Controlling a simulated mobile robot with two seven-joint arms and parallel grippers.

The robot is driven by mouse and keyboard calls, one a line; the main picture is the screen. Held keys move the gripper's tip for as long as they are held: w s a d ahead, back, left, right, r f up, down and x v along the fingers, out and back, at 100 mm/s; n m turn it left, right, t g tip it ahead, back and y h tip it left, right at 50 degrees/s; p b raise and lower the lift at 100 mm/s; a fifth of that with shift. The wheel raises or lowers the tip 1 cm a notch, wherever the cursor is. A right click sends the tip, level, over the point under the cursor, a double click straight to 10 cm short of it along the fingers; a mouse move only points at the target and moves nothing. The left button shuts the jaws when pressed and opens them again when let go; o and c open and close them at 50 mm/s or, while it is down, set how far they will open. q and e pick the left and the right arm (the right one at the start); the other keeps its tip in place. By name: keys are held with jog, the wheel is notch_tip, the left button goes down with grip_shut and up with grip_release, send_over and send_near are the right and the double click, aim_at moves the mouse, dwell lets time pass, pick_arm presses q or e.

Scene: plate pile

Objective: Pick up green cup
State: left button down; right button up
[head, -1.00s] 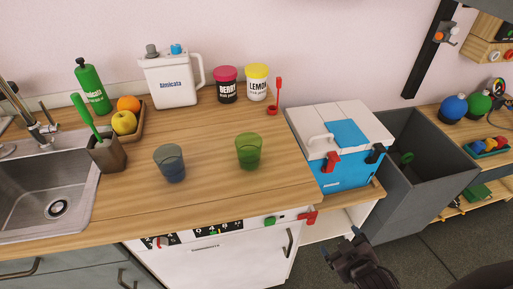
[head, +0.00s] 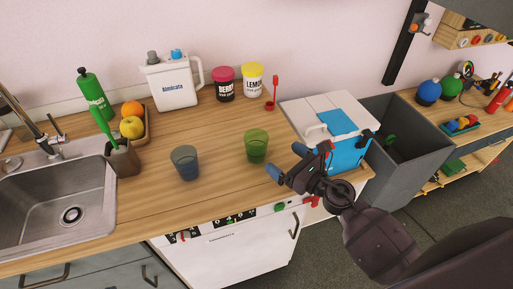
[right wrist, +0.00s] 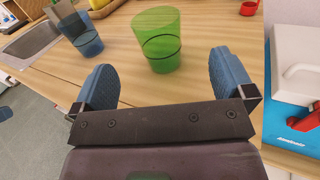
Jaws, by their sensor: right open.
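The green cup (head: 256,146) is see-through and stands upright on the wooden counter, right of a blue-grey cup (head: 185,162). My right gripper (head: 286,163) is open and empty at the counter's front right, just right of the green cup and apart from it. In the right wrist view the green cup (right wrist: 158,42) stands ahead of and between the two blue fingertips (right wrist: 160,80), beyond their reach. The blue-grey cup (right wrist: 86,40) shows there beyond the left finger. My left gripper is not in view.
A blue and white cooler box (head: 335,125) stands close on the right, beside my right gripper. A red scoop (head: 274,92), a berry jar (head: 225,85) and a lemon jar (head: 253,80) stand behind the green cup. The sink (head: 60,238) is at left.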

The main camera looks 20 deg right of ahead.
aim_at(265, 145)
jog(key=x, duration=0.4)
jog(key=shift+w+a+p, duration=0.25)
jog(key=shift+p, duration=0.15)
jog(key=shift+f+x, duration=0.2)
jog(key=shift+x, duration=0.85)
jog(key=shift+f+x, duration=0.15)
jog(key=shift+x, duration=0.85)
jog(key=shift+f+x, duration=0.2)
jog(key=shift+x, duration=0.85)
jog(key=shift+s+a, duration=0.1)
jog(key=c, duration=0.9)
